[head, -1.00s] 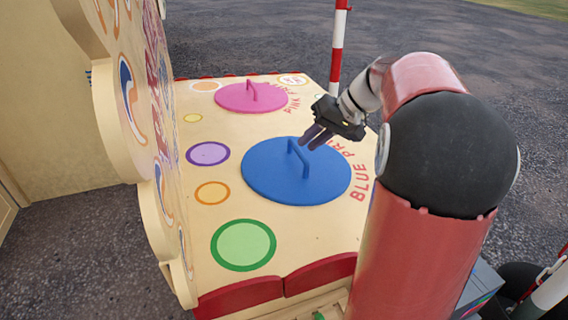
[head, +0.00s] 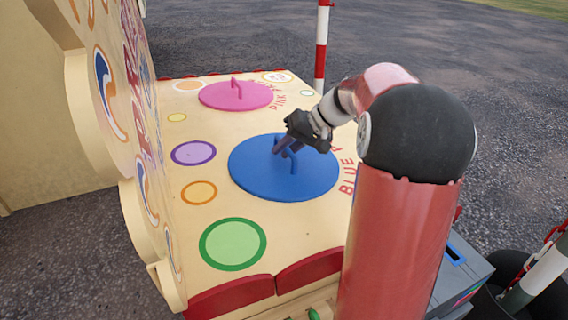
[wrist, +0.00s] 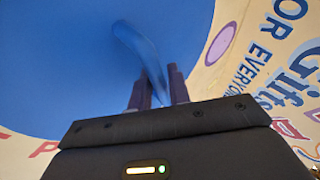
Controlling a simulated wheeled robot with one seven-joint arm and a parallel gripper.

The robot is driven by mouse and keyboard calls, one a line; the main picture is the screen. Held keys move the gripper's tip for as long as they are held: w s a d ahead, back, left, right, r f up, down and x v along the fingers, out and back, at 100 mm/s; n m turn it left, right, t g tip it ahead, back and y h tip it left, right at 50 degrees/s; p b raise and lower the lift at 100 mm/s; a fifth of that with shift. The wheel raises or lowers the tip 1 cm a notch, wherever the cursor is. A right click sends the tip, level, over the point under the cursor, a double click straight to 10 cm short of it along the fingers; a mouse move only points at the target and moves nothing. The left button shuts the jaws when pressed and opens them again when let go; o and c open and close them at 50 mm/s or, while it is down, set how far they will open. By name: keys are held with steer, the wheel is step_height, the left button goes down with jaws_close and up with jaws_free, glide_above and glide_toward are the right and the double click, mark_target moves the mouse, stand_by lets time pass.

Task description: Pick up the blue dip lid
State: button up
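The blue dip lid (head: 255,182) is a large flat disc with an upright bar handle (head: 294,163), lying on the cream counter. My gripper (head: 281,146) is at the handle, pointing down and left. In the wrist view, the lid (wrist: 60,60) fills much of the picture, and its handle (wrist: 140,45) runs down between the two dark fingers of my gripper (wrist: 158,92). The fingers are apart, one on each side of the handle. Whether either touches it cannot be told. The lid looks flat and unlifted.
A pink lid (head: 225,98) with a similar handle lies farther back on the counter (head: 215,275). A tall painted signboard (head: 95,150) stands along the left side. A red-and-white post (head: 322,50) rises behind the counter. Open asphalt lies beyond.

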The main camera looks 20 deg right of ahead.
jaws_close()
steer(key=shift+r, duration=0.15)
